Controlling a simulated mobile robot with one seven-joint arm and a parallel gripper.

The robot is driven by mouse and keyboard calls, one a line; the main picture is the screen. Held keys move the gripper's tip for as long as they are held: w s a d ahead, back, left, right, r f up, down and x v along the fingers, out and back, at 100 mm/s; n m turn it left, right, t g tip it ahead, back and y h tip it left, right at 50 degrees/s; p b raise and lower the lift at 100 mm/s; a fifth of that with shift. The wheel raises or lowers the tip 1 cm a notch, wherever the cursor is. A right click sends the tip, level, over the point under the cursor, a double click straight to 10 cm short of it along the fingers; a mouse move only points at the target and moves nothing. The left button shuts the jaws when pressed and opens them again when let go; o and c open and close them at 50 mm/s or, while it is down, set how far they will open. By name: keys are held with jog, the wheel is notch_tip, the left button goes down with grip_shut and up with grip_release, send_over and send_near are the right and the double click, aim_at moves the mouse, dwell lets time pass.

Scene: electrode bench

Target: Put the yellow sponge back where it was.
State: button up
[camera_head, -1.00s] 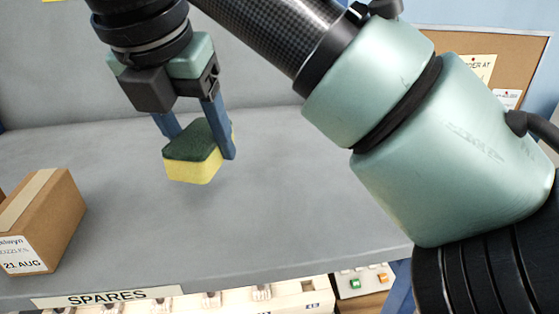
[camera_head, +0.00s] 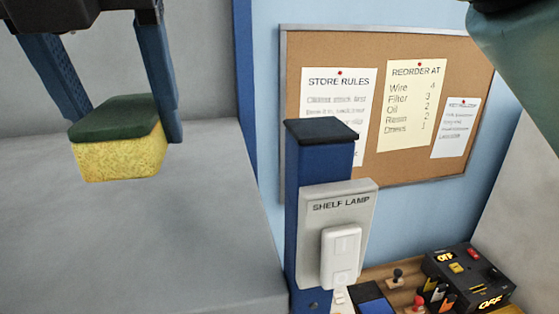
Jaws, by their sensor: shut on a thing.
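The yellow sponge (camera_head: 120,158) has a dark green scouring top and a yellow body. It is at the left of the head view, between the two blue fingers of my gripper (camera_head: 118,115). My gripper is shut on it, with the green side up. The sponge appears held above the grey shelf (camera_head: 215,215); the exact gap beneath it cannot be told.
A blue post (camera_head: 303,160) with a grey shelf lamp switch (camera_head: 338,235) stands right of the shelf's edge. A cork board (camera_head: 300,60) with several notes hangs behind. A black control box (camera_head: 470,265) sits lower right. The visible shelf surface is clear.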

jog(key=shift+d+f, duration=0.1)
jog(key=shift+d, duration=0.25)
jog(key=p, duration=0.1)
send_over(167, 242)
jog(key=s, duration=0.1)
notch_tip(167, 242, down, 5)
jog(key=shift+s+f, duration=0.15)
jog(key=shift+f, duration=0.05)
jog(key=f, duration=0.2)
jog(key=f+p, duration=0.1)
jog(key=shift+d+f, duration=0.15)
jog(key=shift+d, duration=0.1)
jog(key=shift+a+f, duration=0.1)
jog(key=shift+f, duration=0.4)
jog(key=shift+f, duration=0.1)
jog(key=o, duration=1.2)
